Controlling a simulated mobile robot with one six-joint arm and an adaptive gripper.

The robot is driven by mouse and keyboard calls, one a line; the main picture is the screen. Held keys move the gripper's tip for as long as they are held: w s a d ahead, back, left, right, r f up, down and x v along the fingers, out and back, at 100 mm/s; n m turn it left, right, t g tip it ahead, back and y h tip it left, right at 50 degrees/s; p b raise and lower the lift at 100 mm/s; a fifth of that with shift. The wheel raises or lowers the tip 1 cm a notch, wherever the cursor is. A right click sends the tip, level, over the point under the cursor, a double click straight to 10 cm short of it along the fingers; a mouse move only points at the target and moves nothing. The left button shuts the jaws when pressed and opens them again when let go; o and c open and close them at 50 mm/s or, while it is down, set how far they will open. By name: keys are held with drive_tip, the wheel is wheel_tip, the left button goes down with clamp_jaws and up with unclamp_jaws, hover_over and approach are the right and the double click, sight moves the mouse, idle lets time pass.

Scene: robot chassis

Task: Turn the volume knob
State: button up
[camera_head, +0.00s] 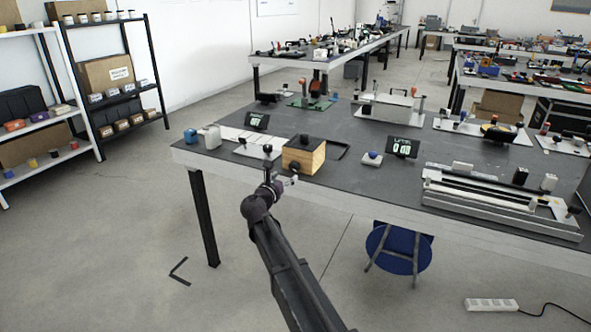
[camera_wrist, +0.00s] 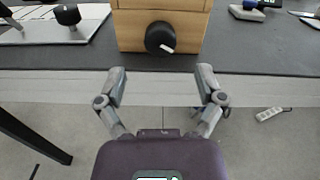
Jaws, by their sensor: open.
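A wooden box (camera_head: 312,160) with a dark top stands near the front edge of the table in the head view. In the wrist view, the box's wooden front (camera_wrist: 190,30) carries a round black knob (camera_wrist: 157,38) with a short white mark at its lower right. My gripper (camera_wrist: 161,74) is open and empty. Its two fingers are spread wide, one on each side of the knob's line, and point toward the box with a gap between. In the head view, my gripper (camera_head: 284,181) is just in front of the table edge, below the box.
A white plate (camera_head: 250,150) with another black knob (camera_wrist: 67,15) lies left of the box. A small grey and blue block (camera_head: 372,159) and a display (camera_head: 403,147) stand to the right. A blue stool (camera_head: 400,248) is under the table.

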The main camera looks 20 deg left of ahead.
sight(293, 169)
drive_tip(key=shift+w+d, duration=0.15)
drive_tip(key=shift+w, duration=1.45)
drive_tip(key=shift+w+d, duration=0.1)
drive_tip(key=shift+w, duration=1.45)
drive_tip(key=shift+c, duration=0.2)
